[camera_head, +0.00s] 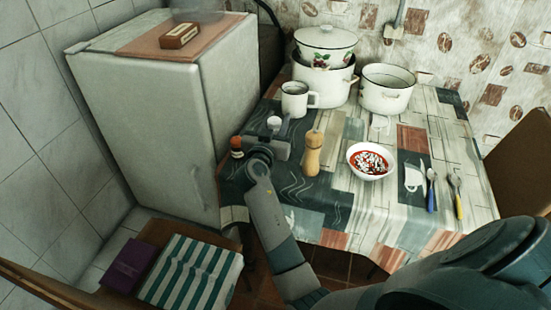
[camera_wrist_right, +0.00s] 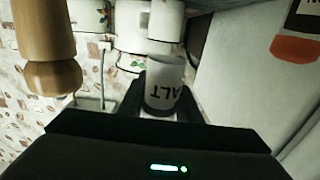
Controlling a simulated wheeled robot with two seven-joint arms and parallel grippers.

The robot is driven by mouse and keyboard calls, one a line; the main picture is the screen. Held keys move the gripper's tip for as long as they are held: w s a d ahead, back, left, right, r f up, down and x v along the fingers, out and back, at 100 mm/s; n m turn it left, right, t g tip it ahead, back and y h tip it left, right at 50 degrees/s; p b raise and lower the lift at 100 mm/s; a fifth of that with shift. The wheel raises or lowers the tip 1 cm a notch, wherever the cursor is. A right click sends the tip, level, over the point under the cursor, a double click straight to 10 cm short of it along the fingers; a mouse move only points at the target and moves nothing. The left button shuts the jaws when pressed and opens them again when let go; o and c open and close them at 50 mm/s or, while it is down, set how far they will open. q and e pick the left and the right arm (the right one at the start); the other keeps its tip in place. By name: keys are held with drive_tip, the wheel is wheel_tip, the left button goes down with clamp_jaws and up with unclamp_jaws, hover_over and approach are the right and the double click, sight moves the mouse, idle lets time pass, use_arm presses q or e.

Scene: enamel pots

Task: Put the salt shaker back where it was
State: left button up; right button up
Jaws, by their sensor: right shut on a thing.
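The salt shaker (camera_head: 273,122) is white, small and upright near the left edge of the table in the head view. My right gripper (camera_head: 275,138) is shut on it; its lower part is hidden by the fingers. In the right wrist view, which shows things upside down, the shaker (camera_wrist_right: 166,83) stands between the black fingers (camera_wrist_right: 163,106) with the letters "ALT" visible. I cannot tell whether its base touches the table. My left gripper is not in view.
A wooden mill (camera_head: 313,155) stands just right of the gripper, a red-capped bottle (camera_head: 237,150) just left. Behind are a white mug (camera_head: 295,99) and enamel pots (camera_head: 386,92). A bowl (camera_head: 370,172) is farther right. The fridge (camera_head: 150,120) borders the table's left side.

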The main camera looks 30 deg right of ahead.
wheel_tip(320, 180, down, 6)
drive_tip(key=shift+r, duration=0.1)
idle(0.4)
wheel_tip(320, 180, down, 3)
drive_tip(key=shift+f, duration=0.45)
drive_tip(key=shift+f, duration=0.1)
drive_tip(key=o, duration=1.1)
